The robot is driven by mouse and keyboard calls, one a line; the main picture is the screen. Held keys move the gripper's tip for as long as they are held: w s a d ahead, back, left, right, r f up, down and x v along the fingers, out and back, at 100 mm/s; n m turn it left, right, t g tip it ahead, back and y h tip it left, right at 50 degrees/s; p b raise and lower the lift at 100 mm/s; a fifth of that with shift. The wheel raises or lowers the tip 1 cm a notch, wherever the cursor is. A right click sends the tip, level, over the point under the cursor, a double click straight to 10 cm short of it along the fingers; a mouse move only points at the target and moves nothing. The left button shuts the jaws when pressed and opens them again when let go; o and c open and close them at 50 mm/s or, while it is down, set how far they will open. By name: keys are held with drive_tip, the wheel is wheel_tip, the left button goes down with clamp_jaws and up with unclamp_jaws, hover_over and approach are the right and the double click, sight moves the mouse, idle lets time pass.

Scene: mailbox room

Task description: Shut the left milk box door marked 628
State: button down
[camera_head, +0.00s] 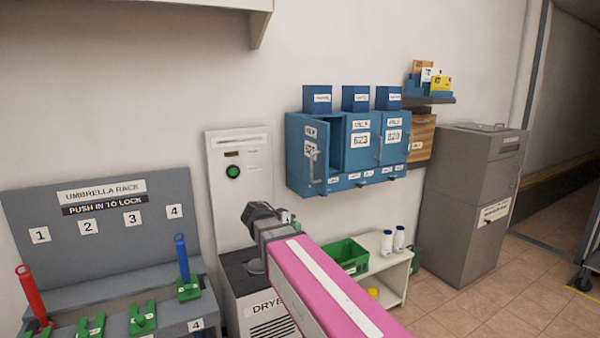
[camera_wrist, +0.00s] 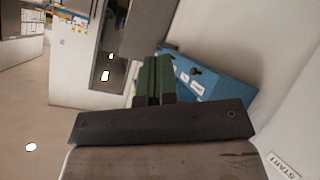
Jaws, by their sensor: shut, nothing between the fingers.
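The blue milk box (camera_head: 350,181) hangs on the wall in the head view. Its left door (camera_head: 296,150) stands open, swung out toward me, and shows a dark inside; its number is too small to read surely. A grey handle (camera_head: 317,166) is on this door. The middle door (camera_head: 360,155) and right door (camera_head: 394,144) look closed. My gripper (camera_head: 289,216) is below and left of the open door, apart from it. In the wrist view its green fingers (camera_wrist: 155,80) are together and empty. A blue surface with white labels (camera_wrist: 215,82), probably the milk box, shows beyond them.
A white panel with a green button (camera_head: 233,172) stands left of the box, above the dryer (camera_head: 262,305). A low white shelf (camera_head: 398,281) with a green crate (camera_head: 346,256) is below. An umbrella rack (camera_head: 100,235) is left; grey cabinet (camera_head: 470,205) right.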

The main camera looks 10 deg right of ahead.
drive_tip(key=w+a+r+m+t+h, duration=0.1)
drive_tip(key=a+r+m+h, duration=0.25)
drive_tip(key=r, duration=0.55)
drive_tip(key=a+r+m+t+h, duration=0.2)
drive_tip(key=a+r+m, duration=0.15)
drive_tip(key=r, duration=0.65)
drive_tip(key=x, duration=1.3)
drive_tip(key=shift+w+f+n, duration=0.2)
drive_tip(key=shift+f+n, duration=0.05)
drive_tip(key=shift+n, duration=0.05)
